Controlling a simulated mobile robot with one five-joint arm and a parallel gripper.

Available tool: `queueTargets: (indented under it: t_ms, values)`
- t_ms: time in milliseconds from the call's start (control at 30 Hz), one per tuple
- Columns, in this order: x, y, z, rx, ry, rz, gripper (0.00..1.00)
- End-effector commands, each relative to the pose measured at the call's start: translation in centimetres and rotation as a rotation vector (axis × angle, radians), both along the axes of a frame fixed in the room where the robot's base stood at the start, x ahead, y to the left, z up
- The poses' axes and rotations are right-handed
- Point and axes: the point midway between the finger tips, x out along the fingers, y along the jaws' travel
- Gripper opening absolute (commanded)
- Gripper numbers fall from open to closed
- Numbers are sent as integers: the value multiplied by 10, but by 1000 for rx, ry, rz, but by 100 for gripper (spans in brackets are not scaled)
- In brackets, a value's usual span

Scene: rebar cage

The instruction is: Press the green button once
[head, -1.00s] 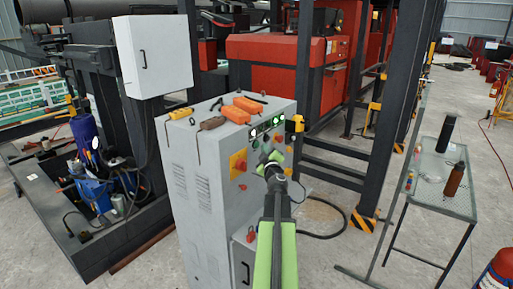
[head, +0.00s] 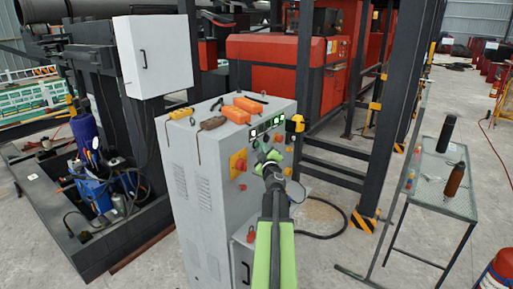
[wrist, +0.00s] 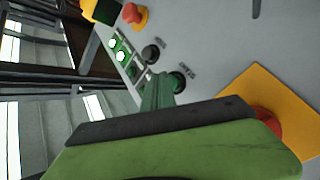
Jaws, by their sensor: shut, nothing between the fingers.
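The grey control cabinet (head: 205,185) stands in front of me in the head view, its button panel facing right. In the wrist view a round dark-green button (wrist: 177,82) sits on the panel beside a printed label. A black button (wrist: 151,54) is beyond it. My gripper (wrist: 157,93) is shut and empty, its green fingers pointing at the panel just left of the green button. I cannot tell whether they touch it. In the head view my gripper (head: 268,157) is at the panel, and the green button is too small to tell.
Lit green indicators (wrist: 121,56) and a red knob (wrist: 134,14) lie farther along the panel. A yellow plate (wrist: 265,105) with a red knob is close on the right. Orange pendants (head: 235,114) lie on the cabinet top. A glass table (head: 440,185) stands at right.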

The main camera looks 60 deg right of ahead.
Motion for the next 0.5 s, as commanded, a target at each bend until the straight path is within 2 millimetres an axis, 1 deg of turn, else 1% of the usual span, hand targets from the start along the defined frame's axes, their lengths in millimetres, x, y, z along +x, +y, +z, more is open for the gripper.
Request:
queueTargets:
  t_ms: [500]
  values:
    - [5,-1,0,-1,-1,-1,0]
